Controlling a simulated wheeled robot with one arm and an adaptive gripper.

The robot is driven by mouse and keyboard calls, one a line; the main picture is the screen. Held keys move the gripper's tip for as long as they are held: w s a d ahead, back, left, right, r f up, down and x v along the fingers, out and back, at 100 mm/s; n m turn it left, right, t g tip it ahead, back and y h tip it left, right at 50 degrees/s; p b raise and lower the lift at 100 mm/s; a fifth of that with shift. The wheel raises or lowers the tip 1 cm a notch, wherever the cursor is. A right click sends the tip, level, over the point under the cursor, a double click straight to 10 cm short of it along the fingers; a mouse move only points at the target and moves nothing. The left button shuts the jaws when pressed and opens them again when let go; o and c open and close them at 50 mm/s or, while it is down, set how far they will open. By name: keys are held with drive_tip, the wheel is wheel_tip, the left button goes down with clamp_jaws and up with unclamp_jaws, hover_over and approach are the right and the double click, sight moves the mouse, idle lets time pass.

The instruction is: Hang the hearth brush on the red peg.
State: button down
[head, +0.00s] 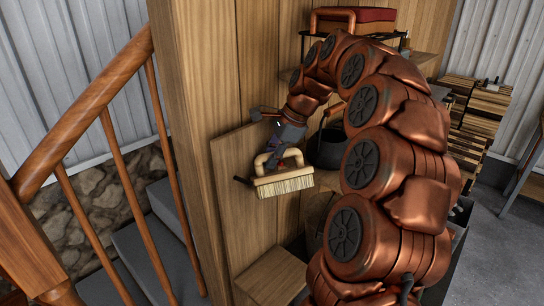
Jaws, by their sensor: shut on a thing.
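The hearth brush (284,186) has a pale wooden block, a looped handle and cream bristles that point down. It is beside the upright wooden panel (235,160) in the head view. My gripper (274,158) reaches down from the upper right and is shut on the brush's handle. A small spot of red shows at the handle, partly hidden by the gripper. I cannot tell whether it is the red peg, or whether the handle is around it. A dark peg (242,181) sticks out at the brush's left end.
A dark-headed tool or peg (262,113) sits above the brush. A black pot (329,149) stands behind my arm. A wooden box (271,277) is below. A stair railing (95,100) is at left, and stacked wood (480,110) is at right.

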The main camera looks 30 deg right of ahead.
drive_tip(key=shift+f, duration=0.25)
drive_tip(key=c, duration=0.9)
unclamp_jaws()
drive_tip(key=shift+w+d, duration=0.1)
drive_tip(key=shift+c, duration=0.2)
drive_tip(key=shift+r, duration=0.1)
drive_tip(key=shift+d+r, duration=0.1)
drive_tip(key=shift+r, duration=0.35)
drive_tip(key=v, duration=0.7)
